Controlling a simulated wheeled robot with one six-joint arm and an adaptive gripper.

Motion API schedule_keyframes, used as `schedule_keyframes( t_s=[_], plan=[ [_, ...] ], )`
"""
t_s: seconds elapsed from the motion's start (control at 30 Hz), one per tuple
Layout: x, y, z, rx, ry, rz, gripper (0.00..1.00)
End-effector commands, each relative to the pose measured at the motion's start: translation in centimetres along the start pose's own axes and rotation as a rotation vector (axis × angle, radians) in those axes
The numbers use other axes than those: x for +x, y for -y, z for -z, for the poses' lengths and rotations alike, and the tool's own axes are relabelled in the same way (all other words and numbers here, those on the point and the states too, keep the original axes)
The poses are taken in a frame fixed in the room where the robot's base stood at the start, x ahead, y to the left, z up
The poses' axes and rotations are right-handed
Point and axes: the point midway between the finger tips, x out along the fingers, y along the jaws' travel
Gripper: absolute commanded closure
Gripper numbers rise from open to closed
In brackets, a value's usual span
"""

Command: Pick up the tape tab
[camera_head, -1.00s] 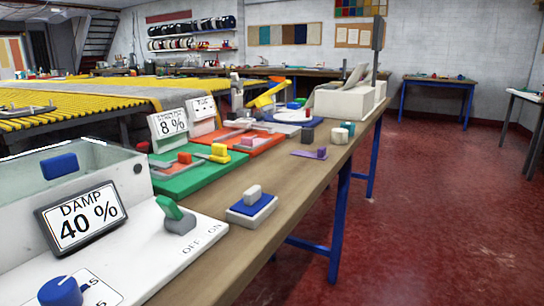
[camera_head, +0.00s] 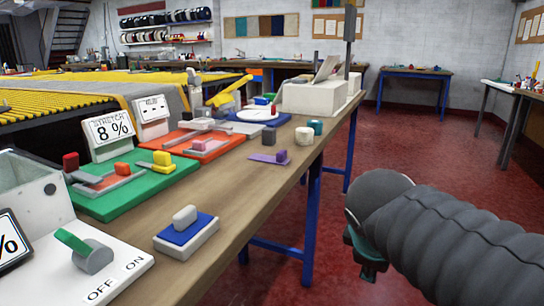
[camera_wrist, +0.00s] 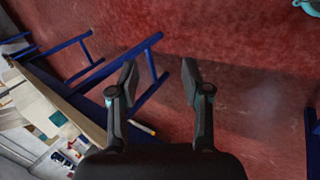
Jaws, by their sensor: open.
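My gripper (camera_head: 366,262) hangs at the right of the bench, out over the red floor, apart from the purple piece. In the wrist view my gripper (camera_wrist: 160,82) has its two fingers spread with nothing between them. I cannot pick out the purple piece in the wrist view.
The wooden bench (camera_head: 225,225) holds a blue-and-white pad (camera_head: 187,232), a green board (camera_head: 110,205), an orange board (camera_head: 215,150) and white boxes (camera_head: 315,97). Blue bench legs (camera_head: 312,220) stand near my arm. The red floor (camera_head: 420,150) is open on the right.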

Motion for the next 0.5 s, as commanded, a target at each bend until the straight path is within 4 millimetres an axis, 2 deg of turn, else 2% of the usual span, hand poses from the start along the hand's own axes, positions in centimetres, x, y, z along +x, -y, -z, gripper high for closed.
schedule_keyframes(
  t_s=[0.03, 0.17, 0.2, 0.3, 0.4, 0.5],
  plan=[
    [-0.5, -1.8, 2.8, -0.197, 0.011, -0.042, 0.52],
    [-2.1, -6.1, 9.6, -0.701, 0.081, -0.182, 0.52],
    [-2.8, -7.1, 11.8, -0.844, 0.110, -0.225, 0.52],
    [-4.5, -9.0, 17.2, -1.152, 0.190, -0.329, 0.52],
    [-6.3, -10.1, 21.6, -1.383, 0.273, -0.416, 0.52],
    [-7.6, -10.5, 24.6, -1.533, 0.341, -0.475, 0.52]
  ],
)
